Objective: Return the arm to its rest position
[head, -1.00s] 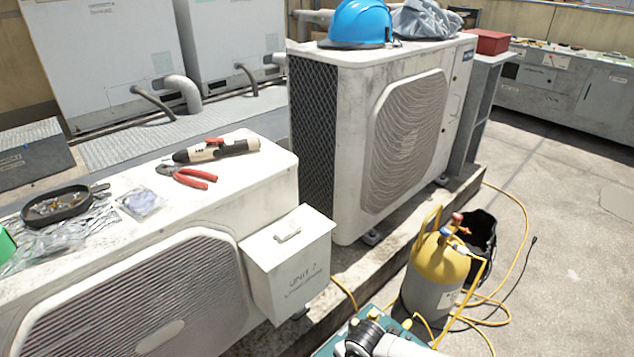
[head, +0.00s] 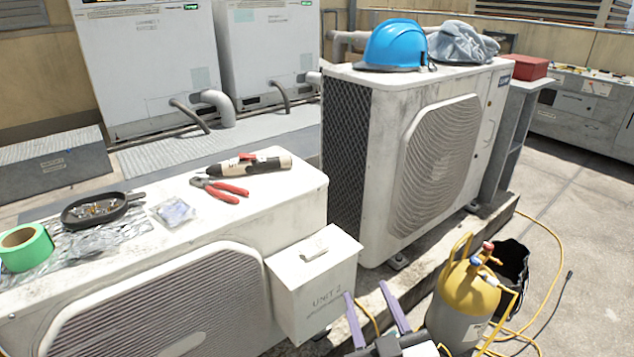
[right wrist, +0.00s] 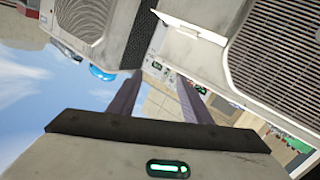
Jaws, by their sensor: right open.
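My right gripper (head: 376,312) shows at the bottom of the head view, its two purple fingers pointing up and apart with nothing between them. It is just in front of the grey-white box marked UNIT 2 (head: 315,285), to its lower right in the picture; I cannot tell whether it touches. In the right wrist view the same open fingers (right wrist: 158,95) stand apart, with the condenser units above them. My left gripper is not in view.
The near condenser (head: 245,215) carries pliers (head: 222,189), a cylindrical tool (head: 250,164), a dark tray (head: 98,210) and green tape (head: 24,247). A second condenser (head: 385,120) holds a blue helmet (head: 395,46). A yellow-topped cylinder (head: 465,300) with hoses stands right of my gripper.

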